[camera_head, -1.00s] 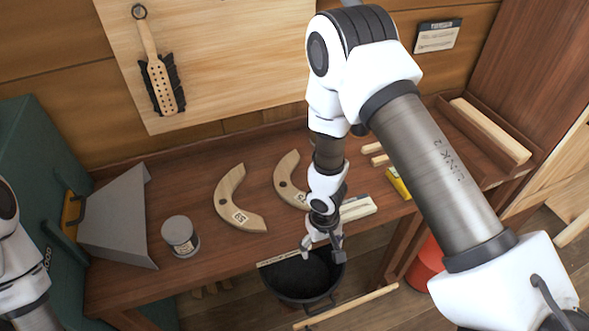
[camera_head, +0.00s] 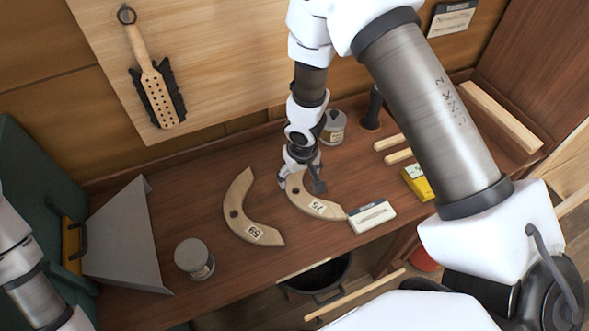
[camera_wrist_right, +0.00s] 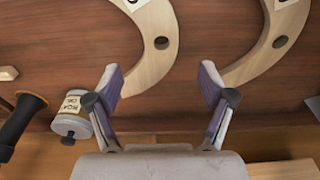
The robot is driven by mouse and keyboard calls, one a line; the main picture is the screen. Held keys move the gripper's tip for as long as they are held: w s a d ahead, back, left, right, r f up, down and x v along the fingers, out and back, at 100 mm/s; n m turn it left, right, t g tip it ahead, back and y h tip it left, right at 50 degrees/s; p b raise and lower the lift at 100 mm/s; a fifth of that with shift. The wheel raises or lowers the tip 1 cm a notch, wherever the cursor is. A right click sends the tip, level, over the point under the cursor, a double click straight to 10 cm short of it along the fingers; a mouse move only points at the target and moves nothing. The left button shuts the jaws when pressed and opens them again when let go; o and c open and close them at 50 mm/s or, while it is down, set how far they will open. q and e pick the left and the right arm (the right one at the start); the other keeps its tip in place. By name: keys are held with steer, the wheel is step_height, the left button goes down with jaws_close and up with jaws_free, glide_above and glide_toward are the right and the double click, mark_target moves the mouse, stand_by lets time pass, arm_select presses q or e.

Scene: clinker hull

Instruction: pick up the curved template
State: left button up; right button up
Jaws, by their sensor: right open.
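Two pale wooden curved templates lie flat on the brown bench. One (camera_head: 302,200) is marked 75 and also shows in the right wrist view (camera_wrist_right: 152,62). The other (camera_head: 235,212), marked 59, lies to its left and shows at the right of the wrist view (camera_wrist_right: 262,58). My right gripper (camera_head: 301,180) is open over the back end of the 75 template. In the wrist view the jaws (camera_wrist_right: 160,85) stand either side of that end, nearer the left finger. I cannot tell their height above it. Part of my left arm shows; its gripper does not.
A labelled tin (camera_head: 334,127) and a dark handle (camera_head: 371,108) stand behind the right gripper. Another tin (camera_head: 194,259) is at the front left. A white block (camera_head: 371,216) and a yellow box (camera_head: 417,183) lie to the right. A black bucket (camera_head: 318,278) is below the front edge.

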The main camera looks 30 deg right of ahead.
mark_target(295, 192)
steer(key=f+b, duration=0.1)
steer(key=w+f+b, duration=0.1)
steer(key=f, duration=0.1)
steer(key=shift+d+f+b, duration=0.1)
steer(key=shift+f+b, duration=0.05)
steer(key=shift+b, duration=0.2)
steer(key=shift+s+f+b, duration=0.2)
steer(key=shift+f+b, duration=0.1)
steer(key=shift+b, duration=0.05)
steer(key=f+b, duration=0.3)
steer(key=f, duration=0.1)
steer(key=shift+w+a, duration=0.25)
steer(key=shift+w, duration=0.15)
steer(key=shift+s+d+r, duration=0.1)
steer(key=shift+s+r, duration=0.1)
steer(key=c, duration=1.4)
